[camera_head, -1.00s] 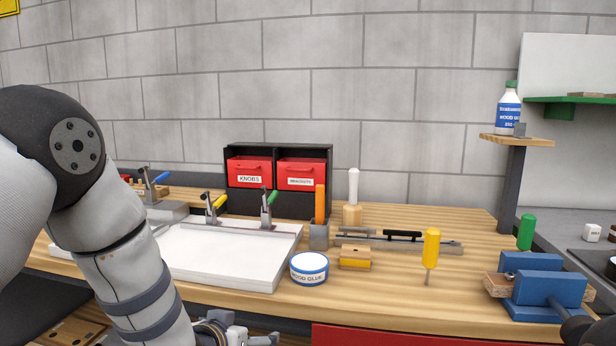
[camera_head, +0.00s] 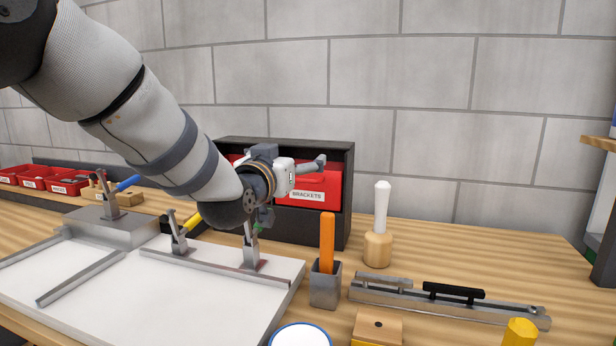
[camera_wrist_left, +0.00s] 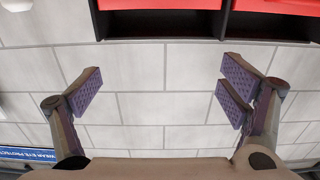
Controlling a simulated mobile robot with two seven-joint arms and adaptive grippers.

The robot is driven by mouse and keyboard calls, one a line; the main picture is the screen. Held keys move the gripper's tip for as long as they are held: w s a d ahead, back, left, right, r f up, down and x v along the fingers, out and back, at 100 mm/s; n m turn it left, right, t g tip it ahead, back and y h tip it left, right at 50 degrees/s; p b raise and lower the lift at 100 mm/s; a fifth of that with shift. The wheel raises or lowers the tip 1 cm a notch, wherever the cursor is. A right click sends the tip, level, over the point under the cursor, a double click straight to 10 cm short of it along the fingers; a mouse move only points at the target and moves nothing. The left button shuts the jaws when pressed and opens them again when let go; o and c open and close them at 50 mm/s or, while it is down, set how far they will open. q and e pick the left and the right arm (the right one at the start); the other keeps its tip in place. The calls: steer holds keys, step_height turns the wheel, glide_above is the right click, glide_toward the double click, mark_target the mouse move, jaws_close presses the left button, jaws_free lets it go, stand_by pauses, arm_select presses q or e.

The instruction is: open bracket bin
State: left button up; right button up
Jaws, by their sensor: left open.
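The bracket bin (camera_head: 322,189) is a red drawer labelled BRACKETS in the right side of a black cabinet (camera_head: 300,228) against the wall. It looks closed, and my left gripper hides part of its upper left. My left gripper (camera_head: 298,172) is in front of the cabinet, its fingers apart and empty. In the left wrist view, the open fingers (camera_wrist_left: 162,92) have only block wall between them; red fronts and black cabinet edges show along the top edge. I cannot tell whether a finger touches the bin. My right gripper is out of view.
A white board jig (camera_head: 190,295) with toggle clamps stands below my left arm. An orange-handled tool (camera_head: 327,243) in a grey holder and a white-handled mallet (camera_head: 380,225) stand right of the cabinet front. Red trays (camera_head: 70,183) are at far left.

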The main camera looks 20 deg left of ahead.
arm_select(q)
glide_toward(302, 181)
steer(key=w, duration=0.3)
steer(key=w+f, duration=0.1)
steer(key=w, duration=0.2)
steer(key=w+b, duration=0.1)
steer(key=w, duration=0.1)
steer(key=w+b, duration=0.1)
steer(key=w, duration=0.1)
steer(key=shift+d+r, duration=0.1)
steer(key=shift+r, duration=0.15)
steer(key=shift+w+r, duration=0.1)
steer(key=shift+w, duration=0.15)
steer(key=shift+r, duration=0.15)
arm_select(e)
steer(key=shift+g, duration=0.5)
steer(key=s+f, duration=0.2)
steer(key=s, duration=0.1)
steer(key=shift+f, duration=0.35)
